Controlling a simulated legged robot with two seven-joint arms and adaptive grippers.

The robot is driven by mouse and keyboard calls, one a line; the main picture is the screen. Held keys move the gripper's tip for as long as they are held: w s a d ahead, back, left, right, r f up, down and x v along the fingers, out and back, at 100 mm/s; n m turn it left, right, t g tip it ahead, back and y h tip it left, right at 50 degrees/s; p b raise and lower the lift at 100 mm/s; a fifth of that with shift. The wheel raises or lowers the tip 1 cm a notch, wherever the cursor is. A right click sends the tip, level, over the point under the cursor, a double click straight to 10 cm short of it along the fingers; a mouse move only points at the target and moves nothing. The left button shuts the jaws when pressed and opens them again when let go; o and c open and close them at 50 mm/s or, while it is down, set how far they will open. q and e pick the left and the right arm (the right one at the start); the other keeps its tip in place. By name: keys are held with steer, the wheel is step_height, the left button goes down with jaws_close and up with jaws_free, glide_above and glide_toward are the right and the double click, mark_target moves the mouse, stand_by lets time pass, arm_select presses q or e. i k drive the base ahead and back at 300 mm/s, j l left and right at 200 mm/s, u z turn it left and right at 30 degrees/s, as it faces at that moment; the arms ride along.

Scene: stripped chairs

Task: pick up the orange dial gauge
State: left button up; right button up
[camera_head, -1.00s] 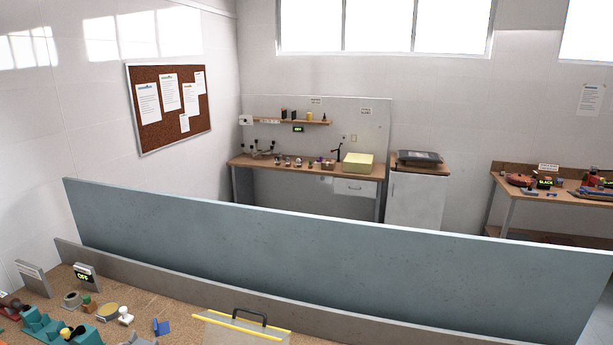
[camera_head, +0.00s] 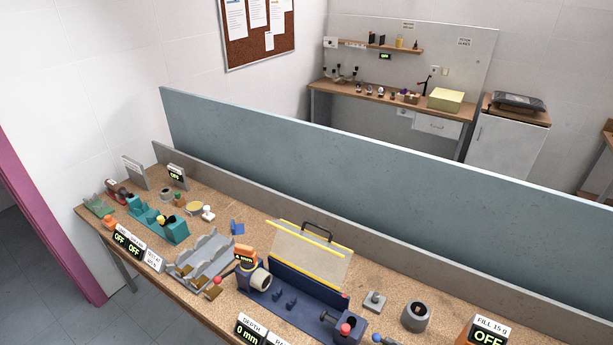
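No dial face is clear enough to tell which orange thing is the dial gauge. A small orange piece (camera_head: 110,222) lies at the left front of the near bench (camera_head: 258,236), behind the OFF displays. An orange block with a small readout (camera_head: 245,254) stands mid-bench, by a grey cylinder on the dark blue fixture (camera_head: 325,318). Neither of my grippers is in view.
A grey ribbed cradle (camera_head: 205,258) and a teal fixture (camera_head: 150,215) crowd the left and middle. A raised clear lid with yellow edges (camera_head: 310,262) stands behind the blue fixture. A blue-grey partition (camera_head: 360,165) runs behind the bench. Grey floor shows at left.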

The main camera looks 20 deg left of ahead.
mark_target(248, 258)
steer(key=j+u, duration=0.1)
steer(key=u, duration=0.4)
steer(key=k+j+u, duration=0.1)
steer(key=u, duration=0.35)
